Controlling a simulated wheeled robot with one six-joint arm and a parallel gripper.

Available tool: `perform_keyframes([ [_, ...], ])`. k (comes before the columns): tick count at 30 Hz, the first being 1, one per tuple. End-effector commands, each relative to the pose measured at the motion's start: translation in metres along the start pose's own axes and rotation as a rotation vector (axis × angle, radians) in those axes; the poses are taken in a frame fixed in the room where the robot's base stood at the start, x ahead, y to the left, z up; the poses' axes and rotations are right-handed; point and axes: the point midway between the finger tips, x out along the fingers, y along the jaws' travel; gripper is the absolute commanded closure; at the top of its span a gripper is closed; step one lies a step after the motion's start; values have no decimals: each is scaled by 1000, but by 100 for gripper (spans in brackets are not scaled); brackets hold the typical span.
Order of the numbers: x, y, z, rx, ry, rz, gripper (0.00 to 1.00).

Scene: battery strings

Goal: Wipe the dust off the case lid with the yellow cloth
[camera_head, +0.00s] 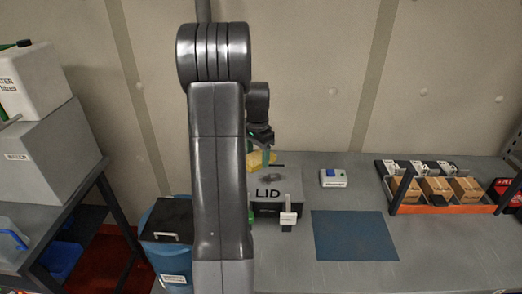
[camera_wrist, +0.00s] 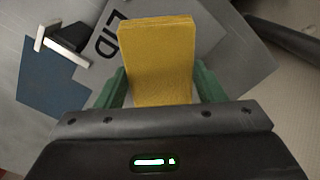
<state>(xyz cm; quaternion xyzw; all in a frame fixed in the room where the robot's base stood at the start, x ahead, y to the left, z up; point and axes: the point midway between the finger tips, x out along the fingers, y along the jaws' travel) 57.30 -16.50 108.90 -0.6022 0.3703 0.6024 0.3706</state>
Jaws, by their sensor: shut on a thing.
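The yellow cloth (camera_wrist: 158,55) is a folded block held between the green fingers of my gripper (camera_wrist: 158,88) in the wrist view. In the head view the cloth (camera_head: 260,160) shows just above the back part of the case lid (camera_head: 290,184), below my gripper (camera_head: 262,146). The lid is grey and marked LID. A dark dust patch (camera_head: 270,177) lies on it behind the lettering. The lid also shows under the cloth in the wrist view (camera_wrist: 222,50). I cannot tell whether the cloth touches the lid. My arm hides the case's left side.
A white latch-like part (camera_head: 288,215) stands at the case's front. A blue mat (camera_head: 355,236) lies to its right. A small white and blue device (camera_head: 333,178) and an orange-fronted rack of boxes (camera_head: 440,208) stand farther right. A blue bin (camera_head: 168,235) is at left.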

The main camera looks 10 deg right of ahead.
Motion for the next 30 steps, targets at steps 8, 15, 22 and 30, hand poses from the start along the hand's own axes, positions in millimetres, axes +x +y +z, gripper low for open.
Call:
perform_keyframes([
  [8, 21, 0, 0, -1, -1, 1, 55],
  [15, 47, 0, 0, -1, -1, 1, 55],
  [22, 59, 0, 0, -1, 0, 0, 55],
  [30, 59, 0, 0, -1, 0, 0, 55],
])
